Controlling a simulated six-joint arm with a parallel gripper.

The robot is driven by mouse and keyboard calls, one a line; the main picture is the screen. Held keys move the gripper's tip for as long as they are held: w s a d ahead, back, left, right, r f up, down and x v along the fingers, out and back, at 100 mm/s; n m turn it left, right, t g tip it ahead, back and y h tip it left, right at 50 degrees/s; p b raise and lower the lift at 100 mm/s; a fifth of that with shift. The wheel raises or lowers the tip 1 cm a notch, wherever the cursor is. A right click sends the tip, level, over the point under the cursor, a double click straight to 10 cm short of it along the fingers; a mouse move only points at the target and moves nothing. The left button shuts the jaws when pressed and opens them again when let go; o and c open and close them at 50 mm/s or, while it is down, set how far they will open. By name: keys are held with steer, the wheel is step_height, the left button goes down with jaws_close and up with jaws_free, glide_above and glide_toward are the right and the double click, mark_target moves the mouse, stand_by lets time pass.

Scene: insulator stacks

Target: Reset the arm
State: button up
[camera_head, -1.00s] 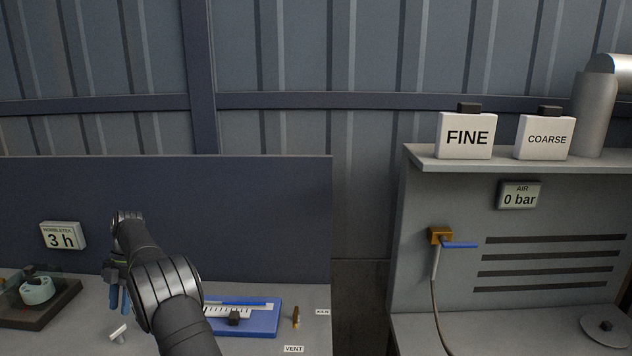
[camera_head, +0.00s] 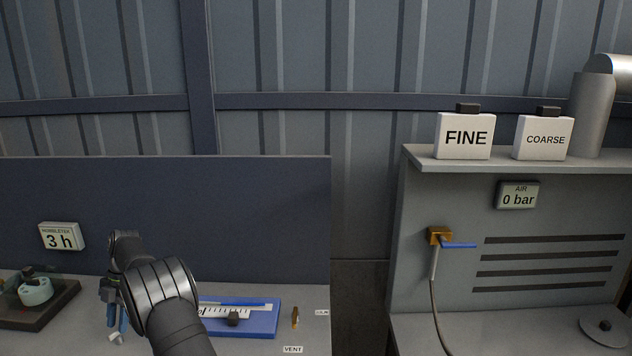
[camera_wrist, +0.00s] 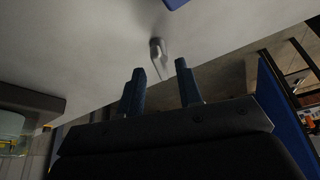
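My arm reaches over the left bench (camera_head: 262,342) in the head view. My gripper (camera_head: 117,328) points down with blue fingers, just above a small white piece (camera_head: 115,338) on the bench. In the wrist view my gripper (camera_wrist: 160,84) shows two blue fingers spread apart with nothing between them. A small pale piece with a rounded end (camera_wrist: 159,55) lies on the grey surface beyond the fingertips. Whether the fingers touch it cannot be told.
A blue tray (camera_head: 262,325) with a white scale and a dark knob lies right of my arm, near a small brass part (camera_head: 295,317). A dark base with a glass-like vessel (camera_head: 36,290) stands at left. FINE (camera_head: 466,137) and COARSE (camera_head: 545,139) boxes sit on the right shelf.

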steer(key=v, duration=1)
steer(key=x, duration=1.1)
steer(key=m, duration=0.2)
steer(key=m+t+y, duration=0.1)
steer(key=m, duration=0.1)
steer(key=shift+s+d+m+y, duration=0.15)
steer(key=shift+d+m+y, duration=0.05)
steer(key=shift+m+y, duration=0.1)
steer(key=shift+m+t+y, duration=0.4)
steer(key=shift+m+t, duration=0.1)
steer(key=shift+m, duration=1)
